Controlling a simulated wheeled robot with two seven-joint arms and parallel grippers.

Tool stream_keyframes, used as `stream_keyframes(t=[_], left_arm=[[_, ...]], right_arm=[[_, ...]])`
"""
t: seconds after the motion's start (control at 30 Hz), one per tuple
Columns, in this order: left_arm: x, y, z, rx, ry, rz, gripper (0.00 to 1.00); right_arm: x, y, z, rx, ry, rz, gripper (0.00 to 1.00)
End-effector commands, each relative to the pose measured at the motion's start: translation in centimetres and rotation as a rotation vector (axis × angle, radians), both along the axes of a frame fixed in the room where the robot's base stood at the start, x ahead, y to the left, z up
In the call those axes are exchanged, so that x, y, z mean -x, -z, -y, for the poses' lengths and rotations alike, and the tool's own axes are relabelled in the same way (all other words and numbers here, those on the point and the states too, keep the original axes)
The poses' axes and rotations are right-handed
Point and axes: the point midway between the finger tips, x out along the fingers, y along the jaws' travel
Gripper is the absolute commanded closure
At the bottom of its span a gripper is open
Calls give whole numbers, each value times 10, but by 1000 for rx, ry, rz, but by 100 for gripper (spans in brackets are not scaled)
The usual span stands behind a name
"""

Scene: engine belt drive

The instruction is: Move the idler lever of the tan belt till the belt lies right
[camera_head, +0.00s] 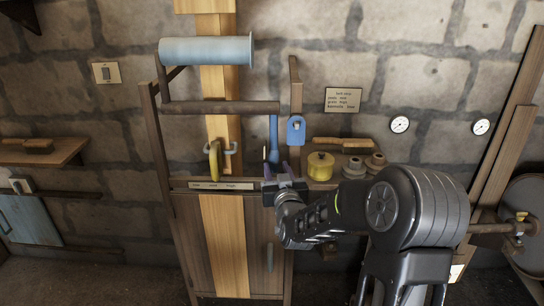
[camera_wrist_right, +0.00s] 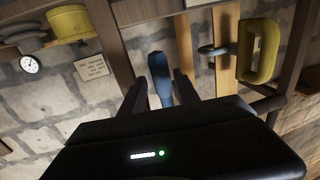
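The tan belt (camera_head: 225,235) runs as a wide upright strip down the frame, passing behind the pale blue roller (camera_head: 206,50). A blue lever handle (camera_head: 273,138) stands upright to the right of the belt, and a yellow handle (camera_head: 214,160) stands in front of the belt. I cannot tell from the pictures which one is the tan belt's idler lever. My right gripper (camera_head: 274,165) is at the lower end of the blue handle. In the right wrist view its fingers (camera_wrist_right: 159,95) stand apart on either side of the blue handle (camera_wrist_right: 159,72), with gaps visible. My left gripper is out of view.
A labelled ledge (camera_head: 222,185) crosses before the belt. A blue plate (camera_head: 296,129) is on the right post. A yellow pot (camera_head: 320,165) and dark spools (camera_head: 354,168) stand on a shelf to the right. A wall sign (camera_head: 343,100) hangs above. The yellow handle shows close in the wrist view (camera_wrist_right: 259,50).

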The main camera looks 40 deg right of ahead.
Motion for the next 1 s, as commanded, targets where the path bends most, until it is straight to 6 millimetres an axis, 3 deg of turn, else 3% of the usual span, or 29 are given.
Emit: stream_keyframes(t=[0.17,0.6,0.93,1.0], left_arm=[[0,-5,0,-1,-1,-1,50],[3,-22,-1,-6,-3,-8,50],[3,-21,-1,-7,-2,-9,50],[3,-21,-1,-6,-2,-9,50]], right_arm=[[-11,-1,5,0,0,-1,62],[-65,0,31,-1,-1,-3,62],[-70,1,33,0,-1,-1,62],[-69,1,33,0,-1,-1,67]])
